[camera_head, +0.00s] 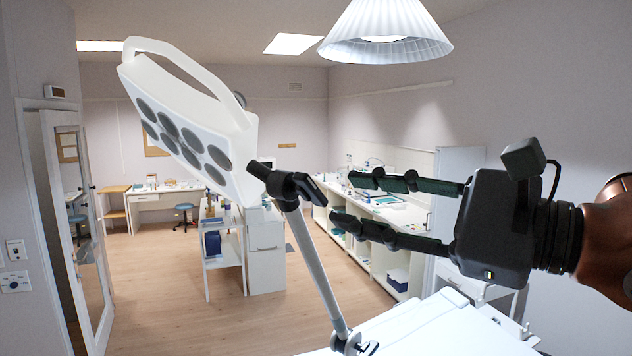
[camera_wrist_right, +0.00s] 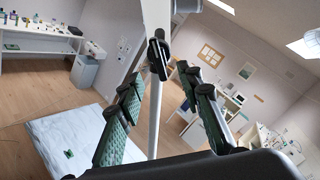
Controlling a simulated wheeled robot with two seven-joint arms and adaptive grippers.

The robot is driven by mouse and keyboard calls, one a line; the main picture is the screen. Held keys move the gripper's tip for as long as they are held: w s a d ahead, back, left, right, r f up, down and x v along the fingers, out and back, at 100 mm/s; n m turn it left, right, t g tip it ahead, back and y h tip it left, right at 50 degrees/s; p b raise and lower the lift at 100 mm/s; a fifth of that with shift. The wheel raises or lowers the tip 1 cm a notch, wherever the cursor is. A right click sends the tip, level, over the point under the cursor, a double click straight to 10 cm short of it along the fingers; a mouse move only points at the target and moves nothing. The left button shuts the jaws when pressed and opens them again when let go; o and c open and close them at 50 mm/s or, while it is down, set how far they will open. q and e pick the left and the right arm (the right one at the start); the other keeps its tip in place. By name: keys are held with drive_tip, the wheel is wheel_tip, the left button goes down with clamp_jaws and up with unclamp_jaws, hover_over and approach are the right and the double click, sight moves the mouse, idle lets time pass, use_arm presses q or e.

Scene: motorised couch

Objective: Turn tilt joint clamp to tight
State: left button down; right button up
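A white lamp head (camera_head: 190,125) with several round grey lenses sits tilted on a thin pole (camera_head: 318,265). A black tilt joint (camera_head: 280,184) joins them, with a dark clamp lever (camera_head: 311,191) on its right side. In the right wrist view, the black joint (camera_wrist_right: 158,56) is beyond the fingertips, between them in the picture. My right gripper (camera_head: 343,200) comes in from the right, its two green-padded fingers apart and empty, a little right of the lever. It also shows in the right wrist view (camera_wrist_right: 160,76). My left gripper is not in view.
The pole's foot has a black clamp (camera_head: 352,345) at the edge of a white surface (camera_head: 440,328). A pleated white lampshade (camera_head: 386,30) hangs above. A long counter (camera_head: 385,225) and a white trolley (camera_head: 222,255) stand behind. The wooden floor at left is clear.

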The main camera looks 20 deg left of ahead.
sight(320, 194)
drive_tip(key=p+x, duration=0.2)
drive_tip(key=x, duration=0.4)
drive_tip(key=shift+a, duration=0.2)
drive_tip(key=shift+w+a, duration=0.25)
drive_tip(key=shift+a, duration=0.1)
clamp_jaws()
